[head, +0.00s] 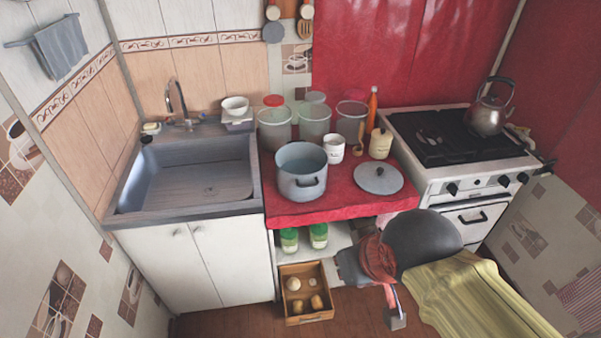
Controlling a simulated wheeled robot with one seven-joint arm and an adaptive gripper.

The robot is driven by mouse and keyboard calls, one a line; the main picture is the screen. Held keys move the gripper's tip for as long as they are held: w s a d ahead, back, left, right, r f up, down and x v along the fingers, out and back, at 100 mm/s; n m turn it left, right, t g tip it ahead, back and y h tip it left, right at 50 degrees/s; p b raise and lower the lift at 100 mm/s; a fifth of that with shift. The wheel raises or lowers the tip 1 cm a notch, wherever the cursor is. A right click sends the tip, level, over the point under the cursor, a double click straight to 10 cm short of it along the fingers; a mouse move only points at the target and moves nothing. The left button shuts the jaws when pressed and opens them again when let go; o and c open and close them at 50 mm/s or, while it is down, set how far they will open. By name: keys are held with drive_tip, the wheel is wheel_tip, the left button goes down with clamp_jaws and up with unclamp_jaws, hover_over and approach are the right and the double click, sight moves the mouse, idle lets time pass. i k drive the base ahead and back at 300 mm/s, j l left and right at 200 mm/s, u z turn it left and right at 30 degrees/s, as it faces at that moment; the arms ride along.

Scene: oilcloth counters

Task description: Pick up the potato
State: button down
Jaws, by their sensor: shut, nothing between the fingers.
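The two browner ones at the front look like potatoes (317,302); a second one (298,307) lies just to the left. They are too small to identify surely. Paler round ones (293,283) lie behind them. My gripper (396,321) is to the right of the crate, apart from it, at the end of my dark arm. It is shut and holds nothing. Its fingers are small and partly hidden in this view.
A shelf under the red counter (288,213) holds green-lidded jars (318,236) behind the crate. A large pot (303,172) and a lid (379,179) sit on the counter. The sink cabinet (190,265) stands left of the crate, the stove (450,150) to the right.

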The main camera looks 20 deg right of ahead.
sight(298, 307)
drive_tip(key=k+l+u, duration=0.2)
drive_tip(key=l+u, duration=0.25)
drive_tip(key=k+l+u, duration=0.25)
drive_tip(key=u, duration=0.2)
drive_tip(key=l, duration=0.1)
